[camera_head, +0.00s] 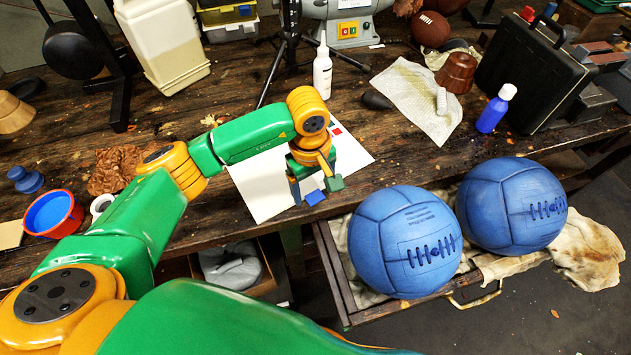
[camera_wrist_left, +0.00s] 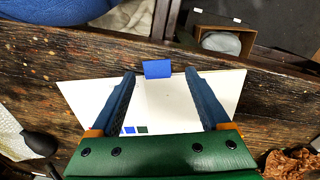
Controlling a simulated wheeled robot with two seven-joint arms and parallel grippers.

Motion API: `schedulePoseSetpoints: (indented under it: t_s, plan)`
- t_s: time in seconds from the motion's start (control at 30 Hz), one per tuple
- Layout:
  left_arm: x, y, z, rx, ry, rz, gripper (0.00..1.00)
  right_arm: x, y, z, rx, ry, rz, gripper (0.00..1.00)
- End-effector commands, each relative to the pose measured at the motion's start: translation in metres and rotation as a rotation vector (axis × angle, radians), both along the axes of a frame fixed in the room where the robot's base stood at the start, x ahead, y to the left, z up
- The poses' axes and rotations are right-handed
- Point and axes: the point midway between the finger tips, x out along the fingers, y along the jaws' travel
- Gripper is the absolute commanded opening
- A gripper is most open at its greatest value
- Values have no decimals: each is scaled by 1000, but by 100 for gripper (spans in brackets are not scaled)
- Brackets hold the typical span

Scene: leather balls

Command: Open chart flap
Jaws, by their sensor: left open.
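The chart (camera_head: 262,190) is a white sheet lying on the wooden bench, with a red square (camera_head: 337,131) near its far right corner. A blue tab (camera_head: 315,197) sticks out at its front edge. My left gripper (camera_head: 314,182) is over the chart and points down at this edge. In the left wrist view the blue tab (camera_wrist_left: 157,69) lies between the open fingertips (camera_wrist_left: 161,73), with a small gap on each side. The gripper hides part of the chart. My right gripper is out of view.
Two blue leather balls (camera_head: 404,243) (camera_head: 512,206) sit at the open drawer (camera_head: 335,272) right of the chart. A tripod (camera_head: 289,50) and white bottle (camera_head: 322,72) stand behind. A red-rimmed bowl (camera_head: 52,214) is at left. Bare bench lies right of the chart.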

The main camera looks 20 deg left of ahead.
Motion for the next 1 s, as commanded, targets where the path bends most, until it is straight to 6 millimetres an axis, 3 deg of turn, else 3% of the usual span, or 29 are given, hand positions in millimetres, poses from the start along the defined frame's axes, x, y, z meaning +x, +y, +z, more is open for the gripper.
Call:
schedulePoseSetpoints:
  t_s: [0.17, 0.37, 0.47, 0.67, 0.7, 1.0]
  plan:
    - [1, -1, -18, -1, 1, 0, 80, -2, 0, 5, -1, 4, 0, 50]
    - [1, -1, -20, -2, -2, 0, 80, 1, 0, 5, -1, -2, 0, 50]
    - [1, -1, -20, -2, -2, 0, 58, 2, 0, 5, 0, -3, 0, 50]
    - [1, -1, -20, -2, -1, 0, 4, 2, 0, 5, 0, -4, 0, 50]
    - [1, -1, -20, -2, -1, 0, 0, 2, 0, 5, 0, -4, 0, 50]
    - [1, -1, -20, -2, -1, 0, 0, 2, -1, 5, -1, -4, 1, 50]
